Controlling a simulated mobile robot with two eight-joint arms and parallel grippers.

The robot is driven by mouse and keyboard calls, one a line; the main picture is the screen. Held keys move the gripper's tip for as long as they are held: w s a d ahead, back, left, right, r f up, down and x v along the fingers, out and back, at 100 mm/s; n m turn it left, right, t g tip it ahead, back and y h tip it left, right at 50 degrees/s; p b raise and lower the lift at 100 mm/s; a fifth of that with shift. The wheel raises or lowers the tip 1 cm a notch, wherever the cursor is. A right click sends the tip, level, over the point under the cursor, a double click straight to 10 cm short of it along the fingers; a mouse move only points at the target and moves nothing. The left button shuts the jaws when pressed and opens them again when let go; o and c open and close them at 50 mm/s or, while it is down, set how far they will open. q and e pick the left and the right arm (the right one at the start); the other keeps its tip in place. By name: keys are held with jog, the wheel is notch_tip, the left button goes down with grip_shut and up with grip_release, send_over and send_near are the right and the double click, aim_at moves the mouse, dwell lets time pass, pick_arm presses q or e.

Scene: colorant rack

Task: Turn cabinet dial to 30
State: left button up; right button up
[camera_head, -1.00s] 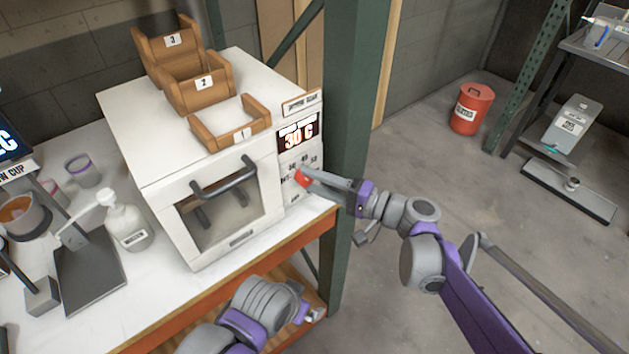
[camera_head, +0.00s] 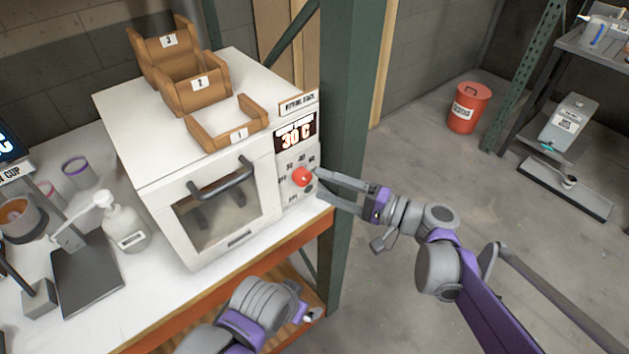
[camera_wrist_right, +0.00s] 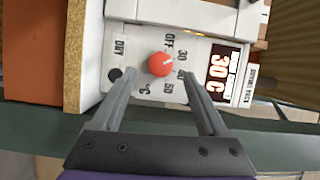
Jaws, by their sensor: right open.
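The white cabinet (camera_head: 168,158) stands on the bench, its door closed. Its red dial (camera_head: 302,176) is on the right-hand front panel; it also shows in the right wrist view (camera_wrist_right: 161,64), with its pale pointer mark towards the 30 side. The display (camera_head: 296,136) above it reads 30 C. My right gripper (camera_head: 317,182) is open just in front of the dial; in the right wrist view its fingers (camera_wrist_right: 160,82) are spread, apart from the dial. My left arm shows low in the head view, but its fingertips cannot be made out clearly.
Wooden bins (camera_head: 228,124) sit on the cabinet top. A green post (camera_head: 345,120) stands close beside the panel and my right gripper. A white pump bottle (camera_head: 122,222) and a scale (camera_head: 88,275) are on the bench at left. Open floor lies to the right.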

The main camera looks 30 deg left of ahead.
jog(key=d, duration=0.7)
dwell(0.3)
jog(key=s+d+f+t+h+p, duration=0.2)
jog(key=s+d+h, duration=0.3)
jog(key=d, duration=0.5)
jog(key=s+d+f+t+h+p, duration=0.2)
jog(key=s+d+h+p, duration=0.2)
jog(key=d, duration=0.6)
jog(key=s+d+f+m+t+h+p, duration=0.1)
jog(key=s+d+f+h+p, duration=0.1)
jog(key=s+d+h, duration=0.5)
jog(key=d+h+p, duration=0.1)
jog(key=d+h, duration=0.1)
jog(key=d, duration=0.1)
jog(key=shift+s+d+f+t, duration=0.15)
jog(key=shift+d+f+t, duration=0.15)
jog(key=shift+t, duration=0.1)
